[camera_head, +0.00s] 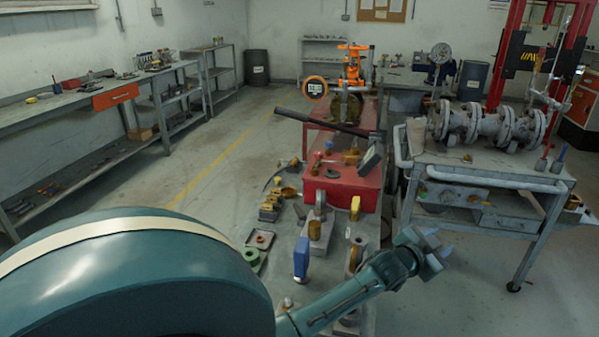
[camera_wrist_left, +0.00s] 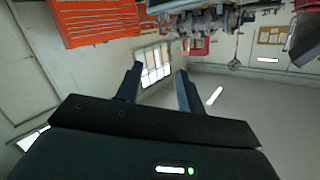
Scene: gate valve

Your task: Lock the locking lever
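A long dark lever (camera_head: 325,122) slants down to the right above a red block (camera_head: 345,185) on the middle bench in the head view. It may be the locking lever; I cannot tell for sure, nor whether it is locked. An orange valve with a handwheel (camera_head: 315,87) stands behind it. My left gripper (camera_head: 436,252) is right of the middle bench, in front of the cart, well apart from the lever. The left wrist view shows its two fingers (camera_wrist_left: 157,92) spread with nothing between them. My right gripper is not in view.
The middle bench holds a blue-handled part (camera_head: 301,258), yellow-handled parts (camera_head: 355,208) and a green ring (camera_head: 250,256). A grey cart (camera_head: 490,180) carrying a flanged pipe assembly (camera_head: 488,126) stands at right. Shelves (camera_head: 95,110) line the left wall; floor between is clear.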

